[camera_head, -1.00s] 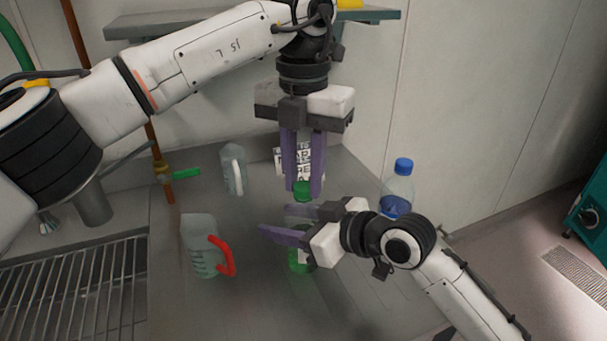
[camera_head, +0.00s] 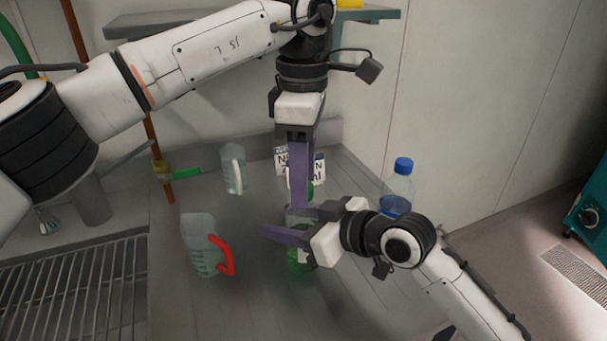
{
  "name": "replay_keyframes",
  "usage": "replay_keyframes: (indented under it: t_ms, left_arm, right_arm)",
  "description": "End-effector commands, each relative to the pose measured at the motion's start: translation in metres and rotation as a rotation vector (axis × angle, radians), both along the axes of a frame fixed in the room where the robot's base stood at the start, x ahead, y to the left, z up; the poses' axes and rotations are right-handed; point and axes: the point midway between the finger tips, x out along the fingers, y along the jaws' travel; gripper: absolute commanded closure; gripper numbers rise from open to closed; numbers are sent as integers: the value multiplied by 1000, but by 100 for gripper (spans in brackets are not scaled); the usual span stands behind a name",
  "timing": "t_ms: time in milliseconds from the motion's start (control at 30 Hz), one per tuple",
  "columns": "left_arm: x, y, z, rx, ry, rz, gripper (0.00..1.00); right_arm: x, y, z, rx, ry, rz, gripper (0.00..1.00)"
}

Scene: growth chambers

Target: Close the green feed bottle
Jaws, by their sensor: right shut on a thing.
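The green feed bottle (camera_head: 300,264) stands upright on the grey bench, with green liquid low inside. My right gripper (camera_head: 287,222) comes from the right and is shut on its body, hiding the middle. The green cap (camera_head: 311,190) is at the bottle's top, mostly hidden behind my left gripper's finger. My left gripper (camera_head: 300,202) points straight down from above at the cap. Its fingers line up edge-on, so I cannot see the gap between them or whether they touch the cap.
A blue-capped bottle (camera_head: 398,188) stands to the right, behind my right arm. A jug with a red handle (camera_head: 199,246) stands at left, and a jug with a white handle (camera_head: 233,170) farther back. A printed label sign (camera_head: 288,160) is behind the bottle. A drain grid (camera_head: 70,290) lies far left.

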Motion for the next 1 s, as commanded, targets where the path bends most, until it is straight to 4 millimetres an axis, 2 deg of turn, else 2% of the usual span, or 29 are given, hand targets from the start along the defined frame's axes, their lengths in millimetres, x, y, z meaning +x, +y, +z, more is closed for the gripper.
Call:
replay_keyframes:
  t_ms: [200, 333, 733, 1000]
  left_arm:
    - [0, 0, 1, 0, -1, 2, 54]
    - [1, 0, 12, -1, -4, 3, 54]
    - [0, -1, 95, -1, -4, 3, 54]
    - [0, 0, 118, 0, -1, 2, 54]
  right_arm:
    - [0, 0, 0, -1, -1, -1, 100]
    - [0, 0, 0, -1, -1, -1, 100]
    - [0, 0, 0, -1, -1, -1, 100]
    - [0, 0, 0, -1, -1, 0, 100]
